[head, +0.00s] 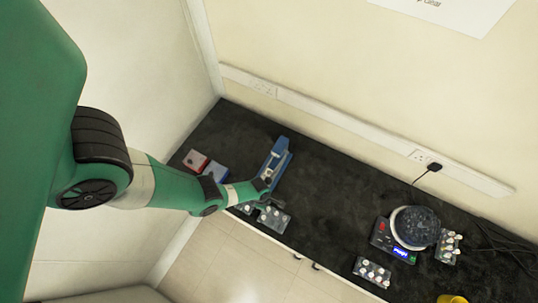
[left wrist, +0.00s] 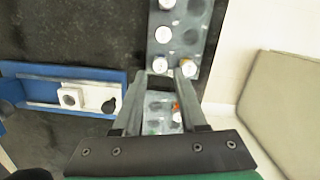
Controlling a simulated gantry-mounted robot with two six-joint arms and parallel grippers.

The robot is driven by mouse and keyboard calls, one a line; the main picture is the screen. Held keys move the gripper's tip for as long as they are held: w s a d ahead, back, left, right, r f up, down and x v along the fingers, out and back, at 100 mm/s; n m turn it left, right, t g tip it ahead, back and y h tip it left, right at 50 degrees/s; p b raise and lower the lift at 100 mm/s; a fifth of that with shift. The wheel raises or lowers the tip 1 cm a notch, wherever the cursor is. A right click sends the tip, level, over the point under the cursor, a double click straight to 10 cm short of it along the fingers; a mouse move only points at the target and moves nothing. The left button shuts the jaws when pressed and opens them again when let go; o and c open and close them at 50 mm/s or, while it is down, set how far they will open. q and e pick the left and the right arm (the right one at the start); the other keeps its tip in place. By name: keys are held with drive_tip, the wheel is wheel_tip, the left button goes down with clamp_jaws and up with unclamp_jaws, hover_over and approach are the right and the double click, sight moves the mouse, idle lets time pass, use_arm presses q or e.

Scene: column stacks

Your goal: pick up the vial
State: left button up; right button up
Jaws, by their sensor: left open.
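Small capped vials stand in a grey rack (head: 274,219) near the front edge of the black bench; which one the task means I cannot tell. My left gripper (head: 266,197) is over this area. In the left wrist view, my left gripper (left wrist: 160,74) is open, its fingertips on either side of a white-capped vial (left wrist: 160,65) at the near end of a rack (left wrist: 163,33). Whether they touch it I cannot tell. Another capped vial (left wrist: 188,68) is just beyond the right fingertip. A second rack (left wrist: 158,108) shows between the fingers, partly hidden. My right gripper is not in view.
A blue stand-like device (head: 277,158) is close beside the gripper. A red box (head: 195,161) and a blue box (head: 216,172) lie behind the arm. A round-topped instrument (head: 415,227) and further vial racks (head: 372,272) are at right. The middle bench is clear.

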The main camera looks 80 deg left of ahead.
sight(268, 208)
use_arm(q)
drive_tip(key=f+b, duration=0.1)
drive_tip(key=f, duration=0.1)
drive_tip(key=f+b, duration=0.1)
drive_tip(key=f, duration=0.1)
drive_tip(key=shift+w+d+b, duration=0.2)
drive_tip(key=shift+w+b, duration=0.05)
drive_tip(key=shift+b, duration=0.1)
drive_tip(key=shift+r, duration=0.15)
clamp_jaws()
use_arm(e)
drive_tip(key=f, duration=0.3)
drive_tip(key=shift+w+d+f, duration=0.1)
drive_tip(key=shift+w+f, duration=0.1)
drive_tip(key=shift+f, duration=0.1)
use_arm(q)
drive_tip(key=shift+r, duration=0.1)
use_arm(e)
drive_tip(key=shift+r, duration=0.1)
